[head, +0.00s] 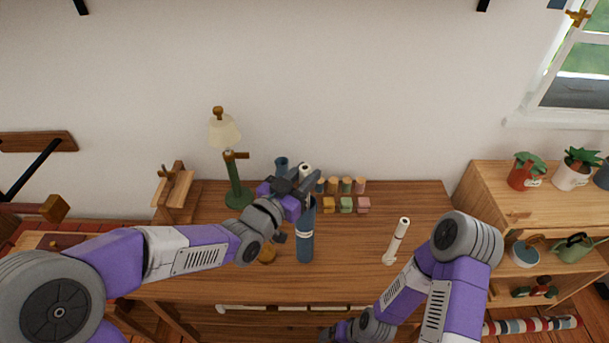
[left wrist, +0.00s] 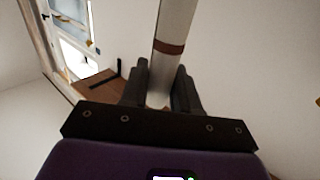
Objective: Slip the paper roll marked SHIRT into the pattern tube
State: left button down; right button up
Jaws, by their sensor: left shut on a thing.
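My left gripper (head: 309,184) is shut on a white paper roll (head: 305,169). The left wrist view shows this roll (left wrist: 175,25), with a brown band, between the two fingers (left wrist: 162,75). No lettering on it is readable. A blue tube (head: 305,240) with a pale label stands on the table just below the gripper. The gripper hides part of its top, so I cannot tell whether the roll's lower end is in it. Another blue tube (head: 281,163) shows behind the gripper. My right gripper (head: 327,334) is low at the bottom edge, mostly out of frame.
Another white roll (head: 397,242) with a brown band stands on the wooden table (head: 425,205). Small coloured blocks (head: 346,205) and several spools (head: 346,185) sit at the back. A green lamp (head: 236,180) stands back left. A plant shelf (head: 500,185) is at the right.

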pick_arm(q)
jog(key=c, duration=0.8)
grip_release()
jog(key=shift+o, duration=0.2)
jog(key=v, duration=0.7)
jog(key=shift+s, duration=0.2)
jog(key=shift+a, duration=0.15)
